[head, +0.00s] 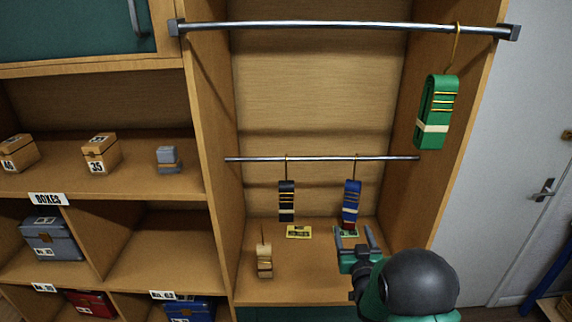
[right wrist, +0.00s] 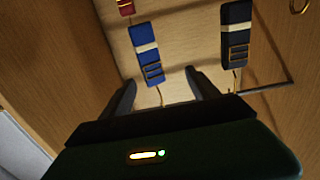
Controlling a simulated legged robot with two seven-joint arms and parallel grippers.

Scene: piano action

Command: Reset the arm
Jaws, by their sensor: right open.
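My right gripper (head: 355,234) is open and empty, low in the right part of the wardrobe compartment. In the head view it is just below a folded blue belt (head: 351,204) with a red end, hanging from the lower rod. The right wrist view shows both fingers spread (right wrist: 160,88), with the blue belt (right wrist: 147,55) beyond them, apart from the fingers as far as I can tell. A dark belt (head: 287,202) hangs to its left and also shows in the wrist view (right wrist: 236,35). My left gripper is not in view.
A green belt (head: 436,112) hangs from the upper rod (head: 340,28) at right. The lower rod (head: 320,158) spans the compartment. A beige belt (head: 264,263) and a yellow label (head: 299,232) are on the compartment floor. Shelves with boxes (head: 100,153) stand left; a door (head: 510,170) is right.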

